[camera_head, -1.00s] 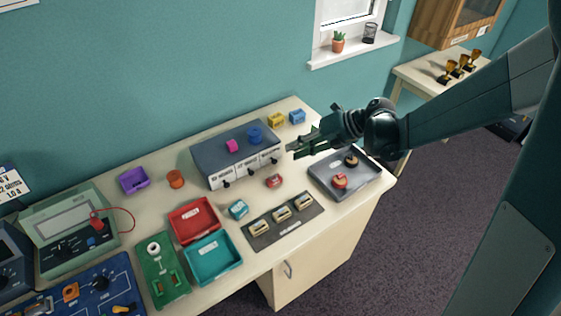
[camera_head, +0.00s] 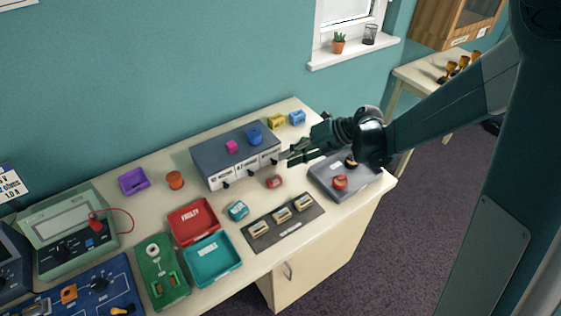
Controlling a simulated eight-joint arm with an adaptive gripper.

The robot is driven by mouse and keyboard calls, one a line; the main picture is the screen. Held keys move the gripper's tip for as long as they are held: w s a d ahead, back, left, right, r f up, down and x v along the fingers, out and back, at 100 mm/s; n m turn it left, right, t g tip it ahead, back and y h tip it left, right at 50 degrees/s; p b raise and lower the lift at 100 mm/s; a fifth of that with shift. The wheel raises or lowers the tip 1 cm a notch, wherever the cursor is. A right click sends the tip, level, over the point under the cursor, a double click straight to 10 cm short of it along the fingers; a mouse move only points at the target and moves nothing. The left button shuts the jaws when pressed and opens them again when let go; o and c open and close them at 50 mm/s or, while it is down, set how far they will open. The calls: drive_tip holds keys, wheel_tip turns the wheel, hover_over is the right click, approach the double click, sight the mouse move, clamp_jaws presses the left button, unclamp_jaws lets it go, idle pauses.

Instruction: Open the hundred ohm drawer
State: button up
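A grey drawer cabinet (camera_head: 212,160) with white drawer fronts stands at the back of the bench. It has three drawers side by side with dark knobs, and all look shut. The labels are too small to read surely, so I cannot tell which is the hundred ohm drawer. My gripper (camera_head: 287,158) is at the front of the right-hand drawer (camera_head: 270,158), with its fingertips close beside that drawer's knob. I cannot tell whether they touch the knob or how far apart the fingers are.
A pink block (camera_head: 232,147) and a blue part (camera_head: 254,136) sit on the cabinet. A red part (camera_head: 274,182) lies in front of the drawers. A dark tray (camera_head: 323,184) is under my arm. A plate with several parts (camera_head: 262,236) lies nearer the front edge.

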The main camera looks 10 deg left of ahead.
sight(276, 163)
drive_tip(key=shift+x, duration=2.15)
clamp_jaws()
